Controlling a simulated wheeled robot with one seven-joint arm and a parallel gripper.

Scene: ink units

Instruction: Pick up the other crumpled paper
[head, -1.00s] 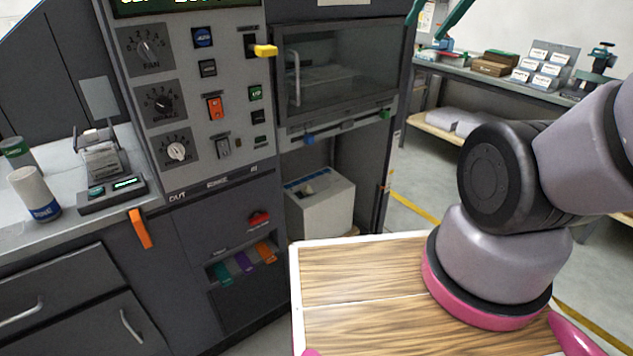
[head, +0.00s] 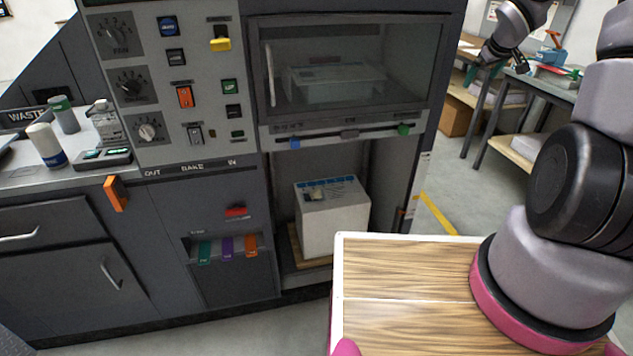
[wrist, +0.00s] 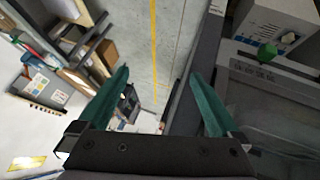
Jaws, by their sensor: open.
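I cannot make out a crumpled paper with certainty in either view. In the head view my gripper (head: 487,72) is at the upper right, beyond the machine's right side and well away from the box.
The white box (head: 335,228) stands on a wooden board in the bay. The grey machine (head: 215,70) has a windowed door (head: 350,62) above it. A workbench (head: 550,90) is at the right. My wooden deck fills the lower right. Floor is open beyond the machine's right side.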

